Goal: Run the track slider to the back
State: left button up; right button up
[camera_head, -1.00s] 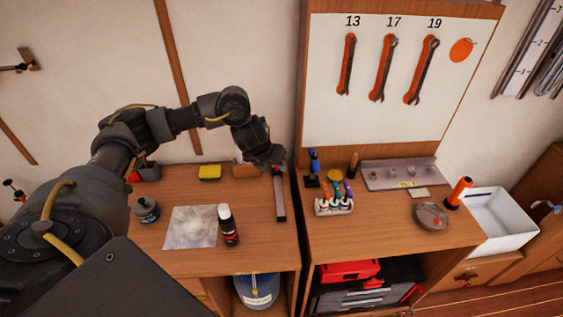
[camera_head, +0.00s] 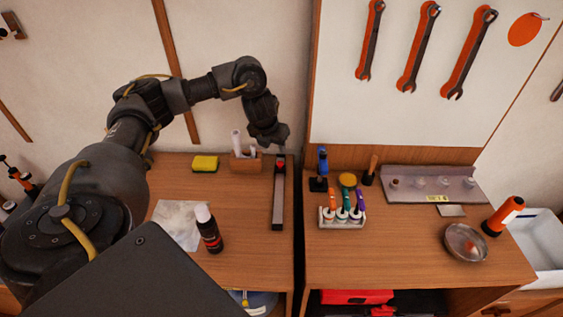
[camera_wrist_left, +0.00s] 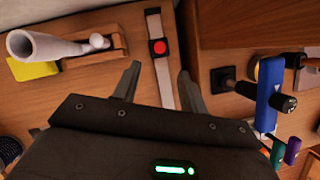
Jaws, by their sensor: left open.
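The track (camera_head: 278,205) is a narrow pale strip with dark edges, running front to back near the right edge of the left bench. Its slider has a red knob (camera_head: 281,162) near the back end in the head view. The wrist view shows the track (camera_wrist_left: 165,88) and red knob (camera_wrist_left: 158,47) just beyond my fingertips. My left gripper (camera_head: 274,143) is open and empty above the back of the track. Its fingers (camera_wrist_left: 159,68) appear on either side of the track, clear of the knob. My right gripper is not in view.
A wooden block with white tools (camera_head: 246,163) and a yellow sponge (camera_head: 205,163) stand left of the track. A black bottle (camera_head: 209,232) is front left. Across a gap, the right bench holds a blue-handled tool (camera_head: 321,165) and a rack of coloured tools (camera_head: 342,215).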

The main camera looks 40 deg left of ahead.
aim_at(280, 162)
pick_arm(q)
jog(key=b+x, duration=0.4)
jog(key=x, duration=0.5)
jog(key=shift+d, duration=0.15)
jog(key=shift+w+f+b, duration=0.2)
jog(key=shift+f+b, duration=0.1)
jog(key=shift+f, duration=0.3)
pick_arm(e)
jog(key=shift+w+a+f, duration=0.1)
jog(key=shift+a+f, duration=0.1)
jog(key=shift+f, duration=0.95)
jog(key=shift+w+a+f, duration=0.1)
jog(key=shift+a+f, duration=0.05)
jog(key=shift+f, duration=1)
pick_arm(q)
grip_shut()
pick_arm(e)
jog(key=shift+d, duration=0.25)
